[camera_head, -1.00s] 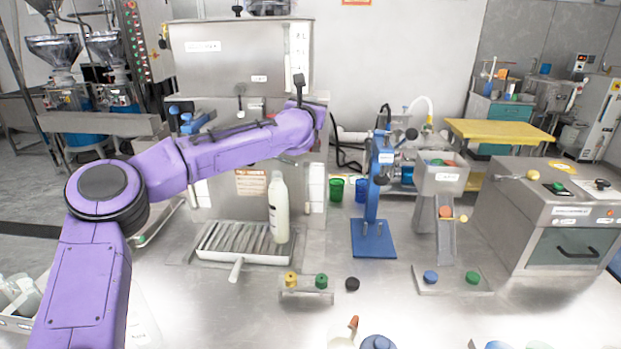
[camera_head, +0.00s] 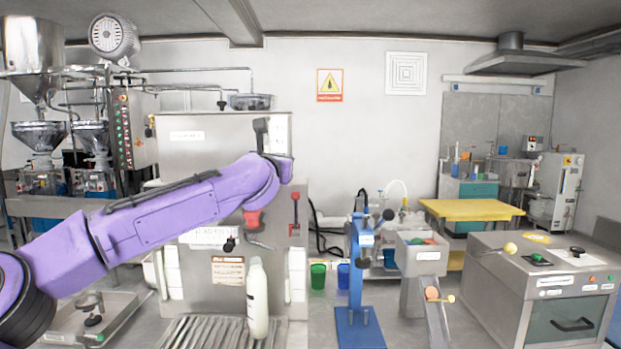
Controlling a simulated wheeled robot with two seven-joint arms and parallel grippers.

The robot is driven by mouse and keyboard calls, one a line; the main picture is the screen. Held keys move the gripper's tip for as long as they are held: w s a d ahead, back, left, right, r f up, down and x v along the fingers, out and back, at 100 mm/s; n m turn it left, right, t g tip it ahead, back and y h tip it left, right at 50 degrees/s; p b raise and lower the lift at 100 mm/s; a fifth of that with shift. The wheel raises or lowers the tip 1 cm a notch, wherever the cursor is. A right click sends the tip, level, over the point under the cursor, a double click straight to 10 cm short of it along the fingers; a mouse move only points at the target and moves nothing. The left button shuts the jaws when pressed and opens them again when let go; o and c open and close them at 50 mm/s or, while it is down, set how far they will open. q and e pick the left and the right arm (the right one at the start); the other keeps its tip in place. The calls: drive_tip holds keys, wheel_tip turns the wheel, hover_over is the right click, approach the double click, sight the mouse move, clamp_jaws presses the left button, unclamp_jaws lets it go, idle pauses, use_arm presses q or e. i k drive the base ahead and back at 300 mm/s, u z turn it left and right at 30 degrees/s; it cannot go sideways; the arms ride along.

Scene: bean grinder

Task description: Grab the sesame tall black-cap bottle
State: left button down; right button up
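No bottle with a black cap can be made out, and no sesame label is readable. One tall, pale cream bottle (camera_head: 257,300) stands upright at the right end of a ribbed metal tray (camera_head: 205,335), with a pale top. My purple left arm reaches in from the left, above and in front of the big steel machine. A dark grey piece at its far end, which seems to be my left gripper (camera_head: 261,135), points up, well above the bottle and apart from it. Its fingers cannot be made out. My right gripper is out of view.
The steel machine (camera_head: 175,165) stands behind the bottle. A blue stand (camera_head: 362,285), a steel hopper with a chute (camera_head: 422,258) and a steel box machine (camera_head: 550,285) stand to the right. A green cup (camera_head: 317,275) is behind. The front worktop is out of frame.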

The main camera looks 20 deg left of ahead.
sight(256, 279)
drive_tip(key=k, duration=1)
